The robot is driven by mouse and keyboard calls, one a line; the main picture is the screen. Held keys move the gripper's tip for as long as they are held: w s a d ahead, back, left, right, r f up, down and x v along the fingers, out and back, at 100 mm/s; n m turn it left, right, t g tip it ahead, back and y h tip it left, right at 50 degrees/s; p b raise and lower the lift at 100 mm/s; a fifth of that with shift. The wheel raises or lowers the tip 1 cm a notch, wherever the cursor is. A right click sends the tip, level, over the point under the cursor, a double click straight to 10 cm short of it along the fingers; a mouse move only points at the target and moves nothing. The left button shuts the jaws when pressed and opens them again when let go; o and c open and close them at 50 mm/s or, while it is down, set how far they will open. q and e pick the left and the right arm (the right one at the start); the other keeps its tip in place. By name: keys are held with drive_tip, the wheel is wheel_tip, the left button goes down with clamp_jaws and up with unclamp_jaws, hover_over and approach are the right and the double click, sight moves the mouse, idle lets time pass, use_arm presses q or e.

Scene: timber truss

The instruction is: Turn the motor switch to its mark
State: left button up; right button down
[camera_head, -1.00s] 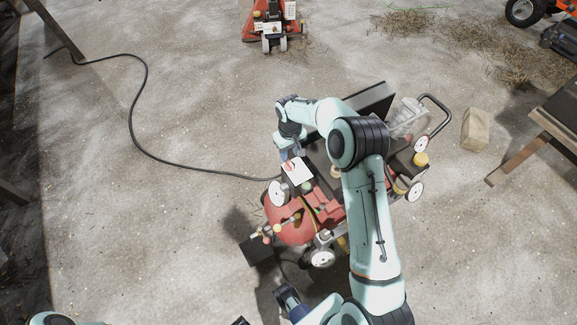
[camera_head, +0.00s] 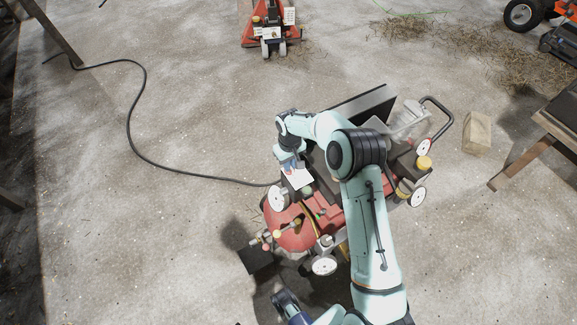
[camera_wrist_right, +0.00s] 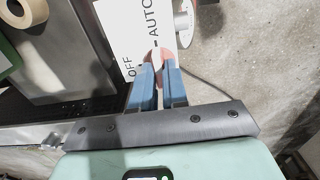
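The motor switch is a reddish knob (camera_wrist_right: 160,54) on a white plate (camera_wrist_right: 125,25) lettered OFF and AUTO in the right wrist view. The plate (camera_head: 298,178) also shows in the head view, on top of the red and dark machine. My right gripper (camera_wrist_right: 159,70) has its two blue fingers apart, with a gap between them. The fingertips lie at the knob, one on each side in the picture; I cannot tell if they touch it. In the head view my right gripper (camera_head: 290,164) hides the knob. My left gripper does not show clearly.
The machine has a red round housing (camera_head: 290,232), white wheels (camera_head: 278,197) and a black handle (camera_head: 440,107). A black cable (camera_head: 150,155) runs left from it over the floor. A block (camera_head: 477,134) and a wooden table (camera_head: 560,125) stand right.

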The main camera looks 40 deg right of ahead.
drive_tip(key=n+p, duration=0.1)
drive_tip(key=n, duration=0.5)
drive_tip(key=shift+n, duration=1.1)
drive_tip(key=n+p, duration=0.1)
drive_tip(key=n, duration=0.2)
drive_tip(key=shift+n, duration=0.4)
